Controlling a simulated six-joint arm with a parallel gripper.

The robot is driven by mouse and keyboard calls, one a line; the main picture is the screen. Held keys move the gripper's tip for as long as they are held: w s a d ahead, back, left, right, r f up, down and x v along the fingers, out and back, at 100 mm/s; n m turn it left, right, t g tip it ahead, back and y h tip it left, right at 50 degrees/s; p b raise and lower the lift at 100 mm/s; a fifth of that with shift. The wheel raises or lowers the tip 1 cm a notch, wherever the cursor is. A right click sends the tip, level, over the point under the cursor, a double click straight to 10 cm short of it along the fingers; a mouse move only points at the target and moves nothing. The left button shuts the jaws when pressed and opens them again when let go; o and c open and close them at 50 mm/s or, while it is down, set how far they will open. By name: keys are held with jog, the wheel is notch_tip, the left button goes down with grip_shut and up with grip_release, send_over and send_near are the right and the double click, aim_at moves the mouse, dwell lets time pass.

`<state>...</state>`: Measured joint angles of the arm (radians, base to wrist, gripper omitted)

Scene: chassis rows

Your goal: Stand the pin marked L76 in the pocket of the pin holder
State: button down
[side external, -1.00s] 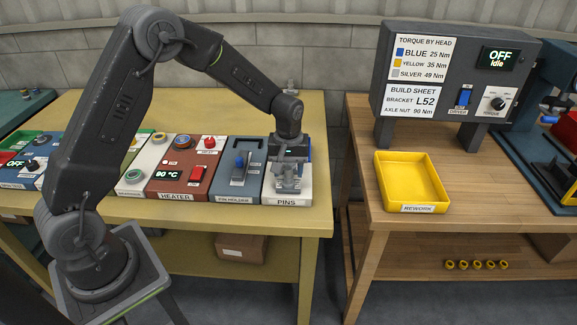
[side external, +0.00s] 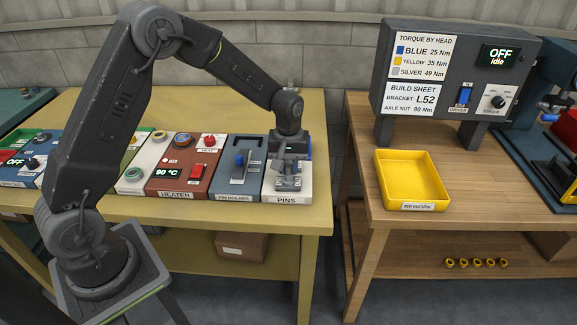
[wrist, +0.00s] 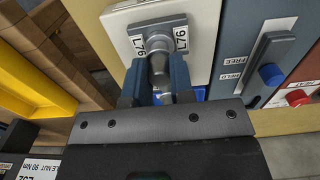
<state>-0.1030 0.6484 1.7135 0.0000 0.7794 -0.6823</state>
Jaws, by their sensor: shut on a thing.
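My gripper (wrist: 159,92) is shut on a grey metal pin (wrist: 158,66), with a blue-grey finger on each side. The pin is at a grey block (wrist: 159,33) on the white PINS panel. I cannot tell whether the pin is clear of the block. In the side view my gripper (side external: 288,180) is over the PINS panel (side external: 272,197) and hides most of the pin. The blue-grey pin holder (side external: 230,193) is just left of it, with a blue-knobbed lever; its pocket is unclear.
The lever's blue knob (wrist: 271,75) stands beside FREE and HELD labels. The heater panel (side external: 170,183) lies left of the holder. A yellow REWORK tray (side external: 411,206) is on the wooden bench to the right, across a gap.

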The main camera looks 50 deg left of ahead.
jog(key=shift+r, duration=1.75)
notch_tip(320, 180, up, 10)
jog(key=w+a, duration=0.3)
jog(key=a, duration=2.1)
jog(key=shift+d+f, duration=0.15)
jog(key=shift+f, duration=2.05)
jog(key=shift+d+f, duration=0.15)
jog(key=shift+f, duration=2.1)
jog(key=shift+d+f, duration=0.15)
jog(key=shift+f, duration=2.05)
jog(key=c, duration=0.9)
grip_release()
jog(key=shift+s, duration=0.1)
